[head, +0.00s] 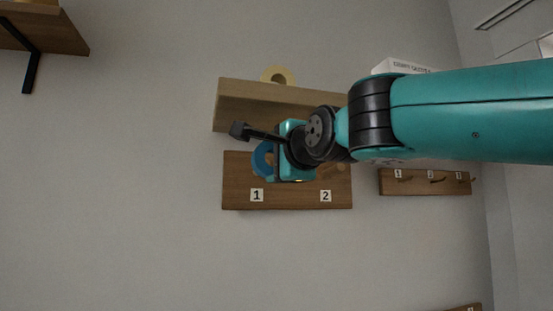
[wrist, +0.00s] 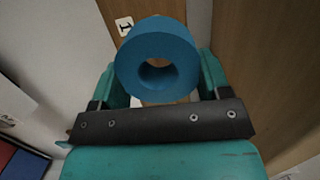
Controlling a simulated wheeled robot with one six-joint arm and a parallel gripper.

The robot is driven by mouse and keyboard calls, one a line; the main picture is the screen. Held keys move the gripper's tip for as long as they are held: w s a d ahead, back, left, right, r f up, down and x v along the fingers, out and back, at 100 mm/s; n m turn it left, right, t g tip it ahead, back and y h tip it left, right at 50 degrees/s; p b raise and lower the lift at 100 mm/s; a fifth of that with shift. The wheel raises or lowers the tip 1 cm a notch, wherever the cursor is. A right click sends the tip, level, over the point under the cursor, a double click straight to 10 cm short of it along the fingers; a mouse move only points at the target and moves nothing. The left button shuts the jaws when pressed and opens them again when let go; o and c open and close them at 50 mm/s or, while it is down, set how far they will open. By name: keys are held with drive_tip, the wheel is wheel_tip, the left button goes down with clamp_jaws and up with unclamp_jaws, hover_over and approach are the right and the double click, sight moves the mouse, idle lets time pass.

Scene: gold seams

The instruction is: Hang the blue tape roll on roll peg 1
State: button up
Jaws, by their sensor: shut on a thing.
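The blue tape roll (head: 260,158) is in front of the wooden peg board (head: 240,192), above label 1 (head: 257,195). My gripper (head: 277,160) is shut on it and covers its right part in the head view. In the wrist view the blue roll (wrist: 158,38) sits between my two teal fingers (wrist: 158,72), its hole facing the camera. Label 1 (wrist: 124,25) shows just beyond it at upper left. Roll peg 1 is not clearly visible, and I cannot tell whether the roll is around it. Label 2 (head: 325,196) is on the board's right.
A small numbered hook rack (head: 425,187) is at right.

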sight(269, 164)
drive_tip(key=shift+w+a, duration=0.1)
drive_tip(key=shift+w, duration=0.45)
idle(1.4)
drive_tip(key=shift+w+a, duration=0.15)
drive_tip(key=shift+w, duration=0.4)
idle(0.4)
drive_tip(key=shift+w+a, duration=0.1)
drive_tip(key=shift+w, duration=0.2)
drive_tip(key=shift+w+a+p, duration=0.1)
drive_tip(key=shift+w+p, duration=0.15)
drive_tip(key=shift+p, duration=0.15)
idle(0.3)
drive_tip(key=shift+w+a, duration=0.1)
drive_tip(key=shift+w, duration=0.25)
drive_tip(key=shift+p+x, duration=0.5)
drive_tip(key=shift+x, duration=0.25)
idle(0.9)
drive_tip(key=shift+w, duration=0.35)
drive_tip(key=shift+w+a+p, duration=0.1)
drive_tip(key=shift+w+p, duration=0.2)
idle(0.4)
